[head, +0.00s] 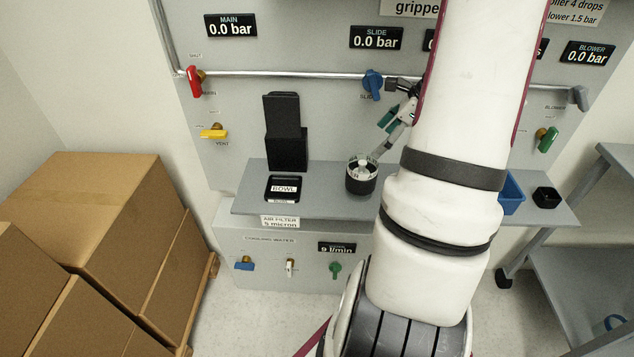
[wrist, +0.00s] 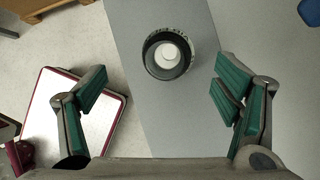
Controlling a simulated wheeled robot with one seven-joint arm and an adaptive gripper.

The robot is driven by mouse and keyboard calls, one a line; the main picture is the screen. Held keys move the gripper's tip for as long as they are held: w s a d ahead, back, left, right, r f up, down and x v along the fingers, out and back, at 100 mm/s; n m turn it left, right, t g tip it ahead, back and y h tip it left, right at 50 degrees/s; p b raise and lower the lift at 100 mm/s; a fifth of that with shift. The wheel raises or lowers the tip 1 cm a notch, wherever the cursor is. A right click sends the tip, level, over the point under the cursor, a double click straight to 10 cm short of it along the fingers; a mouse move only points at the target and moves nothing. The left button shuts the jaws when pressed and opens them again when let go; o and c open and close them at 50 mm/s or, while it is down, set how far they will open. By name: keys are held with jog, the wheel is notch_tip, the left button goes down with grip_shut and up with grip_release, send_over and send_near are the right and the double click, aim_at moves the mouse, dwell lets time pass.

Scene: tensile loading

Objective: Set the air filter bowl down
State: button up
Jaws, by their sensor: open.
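The air filter bowl (head: 361,178) appears to be the short dark cup with a clear rim and a white core, upright on the grey shelf (head: 330,200). In the wrist view the bowl (wrist: 158,71) is seen from above, its white core inside the dark ring. My gripper (head: 386,135) is just above and to the right of it in the head view, partly hidden by my arm. In the wrist view my gripper (wrist: 160,82) has its green-padded fingers spread wide, with nothing between them. A black tray marked BOWL (head: 283,199) lies on the shelf left of the bowl.
A tall black holder (head: 285,130) stands behind the tray. A blue bin (head: 512,193) and a small black container (head: 546,197) are at the shelf's right. Valve handles and a pipe (head: 290,73) line the panel. Cardboard boxes (head: 100,205) fill the left; a cart (head: 590,260) stands right.

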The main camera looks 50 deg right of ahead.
jog(key=w+a+r+n+g, duration=0.1)
jog(key=a+r+n, duration=0.35)
jog(key=a, duration=0.35)
jog(key=w+a+r+n+g, duration=0.1)
jog(key=w+a+r+n, duration=0.15)
jog(key=a+n, duration=0.35)
jog(key=a+r+n, duration=0.4)
jog(key=a+r, duration=0.1)
jog(key=a, duration=0.4)
jog(key=s+a+r+n+h, duration=0.2)
jog(key=s+a+n, duration=1.1)
jog(key=n, duration=0.3)
jog(key=shift+s+a+n+g, duration=0.3)
jog(key=shift+a+n+g, duration=0.1)
jog(key=shift+a, duration=0.5)
jog(key=shift+r, duration=0.1)
notch_tip(320, 180, up, 7)
jog(key=t+p, duration=0.1)
jog(key=p, duration=0.4)
jog(key=shift+p, duration=0.4)
